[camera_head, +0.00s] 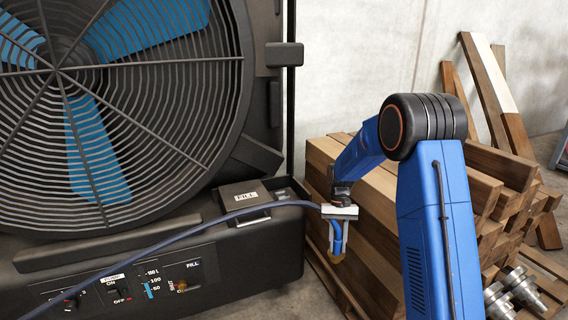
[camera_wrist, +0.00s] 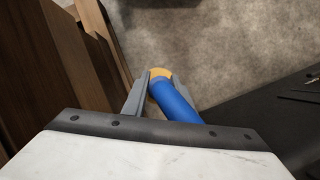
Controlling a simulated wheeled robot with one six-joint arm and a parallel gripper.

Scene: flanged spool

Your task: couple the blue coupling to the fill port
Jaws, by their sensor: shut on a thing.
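The blue coupling (camera_head: 345,238) has a yellow-orange end and hangs pointing down in my gripper (camera_head: 337,245). In the wrist view my gripper (camera_wrist: 160,100) has its grey fingers shut on the blue coupling (camera_wrist: 172,100), whose yellow-orange end faces away from the wrist. A dark blue hose (camera_head: 240,212) runs from my gripper to the lower left. The fill port (camera_head: 181,286) is a small brass-coloured fitting by the word FILL on the machine's front panel. The coupling is apart from it, to its right and higher in the picture. The fill port is not recognisable in the wrist view.
The black fan machine (camera_head: 270,245) with its round grille fills the left. Its panel carries switches and a level scale (camera_head: 150,287). Stacked timber (camera_head: 375,230) stands close behind and right of my gripper. Metal fittings (camera_head: 510,290) lie at lower right. Concrete floor shows between machine and timber.

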